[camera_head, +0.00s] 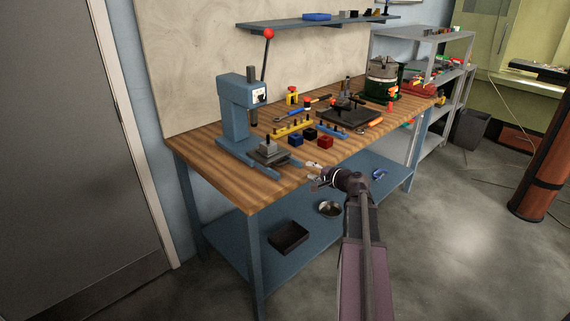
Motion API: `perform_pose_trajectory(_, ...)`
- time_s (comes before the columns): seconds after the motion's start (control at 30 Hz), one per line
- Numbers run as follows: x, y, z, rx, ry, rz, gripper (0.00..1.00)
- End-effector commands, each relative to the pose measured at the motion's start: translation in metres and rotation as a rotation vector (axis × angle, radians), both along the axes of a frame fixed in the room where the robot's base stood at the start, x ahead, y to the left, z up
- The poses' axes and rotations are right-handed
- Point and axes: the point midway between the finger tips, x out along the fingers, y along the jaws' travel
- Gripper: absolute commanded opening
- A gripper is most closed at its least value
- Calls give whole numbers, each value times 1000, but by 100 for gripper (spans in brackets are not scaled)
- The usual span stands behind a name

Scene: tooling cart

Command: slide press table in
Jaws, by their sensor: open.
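The blue arbor press (237,112) stands upright on the left end of the wooden bench. Its lever with a red ball (269,33) points up. The press table (269,153), a dark plate with a small grey block on it, sits low at the front of the press, between the blue base legs, and appears to stick out toward the bench's front edge. My gripper (312,172) is open at the bench's front edge, to the right of the press table and apart from it. It is small in view, and nothing shows between its fingers.
Small blocks (325,142) in dark and red, a yellow rail (294,127) and a dark plate (349,117) lie right of the press. The bench top (204,151) left of the press is bare.

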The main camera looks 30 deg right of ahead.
Motion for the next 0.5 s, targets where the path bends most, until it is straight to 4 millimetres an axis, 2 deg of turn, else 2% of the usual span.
perform_pose_trajectory(0.27,21,5,-6,0,0,2,50)
perform_pose_trajectory(0.5,54,14,-14,-1,1,2,50)
